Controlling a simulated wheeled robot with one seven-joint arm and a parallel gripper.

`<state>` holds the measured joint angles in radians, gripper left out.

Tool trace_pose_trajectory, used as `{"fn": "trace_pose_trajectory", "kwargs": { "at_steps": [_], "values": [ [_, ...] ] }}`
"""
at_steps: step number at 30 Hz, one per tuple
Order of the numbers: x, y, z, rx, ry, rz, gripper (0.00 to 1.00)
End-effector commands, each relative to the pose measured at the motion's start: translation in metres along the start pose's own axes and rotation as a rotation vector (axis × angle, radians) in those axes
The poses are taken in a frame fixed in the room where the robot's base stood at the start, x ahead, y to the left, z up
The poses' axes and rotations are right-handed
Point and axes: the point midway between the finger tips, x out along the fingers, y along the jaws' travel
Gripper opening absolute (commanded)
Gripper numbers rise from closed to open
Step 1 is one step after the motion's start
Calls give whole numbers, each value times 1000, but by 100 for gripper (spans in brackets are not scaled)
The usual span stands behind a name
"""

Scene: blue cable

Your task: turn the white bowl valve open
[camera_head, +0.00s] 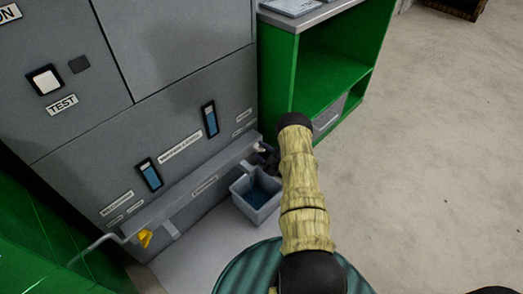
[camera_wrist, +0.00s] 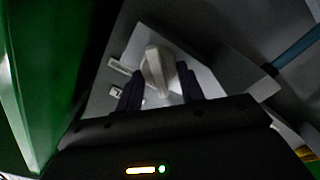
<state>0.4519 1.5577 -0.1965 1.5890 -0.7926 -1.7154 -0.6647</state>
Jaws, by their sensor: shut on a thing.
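The white bowl valve (camera_wrist: 157,68) is a pale handle that stands out from a light plate in the wrist view. My gripper (camera_wrist: 160,84) has one dark finger on each side of the handle and is shut on it. In the head view the white valve (camera_head: 259,149) is a small light spot at the right end of the grey ledge. My gripper (camera_head: 268,157) is a dark shape just beside it, partly hidden by my arm. A grey bowl (camera_head: 240,187) with blue liquid sits below. The handle's exact angle is hard to tell.
A grey panel (camera_head: 175,100) with two blue gauges rises behind the ledge (camera_head: 190,185). A yellow handle (camera_head: 145,238) is at the ledge's left end. A green cabinet (camera_head: 278,70) stands close behind my arm. The concrete floor at right is open.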

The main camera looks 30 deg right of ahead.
Motion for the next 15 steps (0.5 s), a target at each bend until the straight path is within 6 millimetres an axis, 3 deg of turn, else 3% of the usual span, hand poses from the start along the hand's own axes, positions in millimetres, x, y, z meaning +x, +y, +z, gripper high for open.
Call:
{"fn": "trace_pose_trajectory", "kwargs": {
  "at_steps": [10,11,13,15],
  "values": [
    [-1,-3,0,0,0,-6,15],
    [-1,-3,0,0,0,-6,42],
    [-1,-3,0,0,0,-6,56],
    [-1,-2,0,0,0,-5,60]
  ]
}}
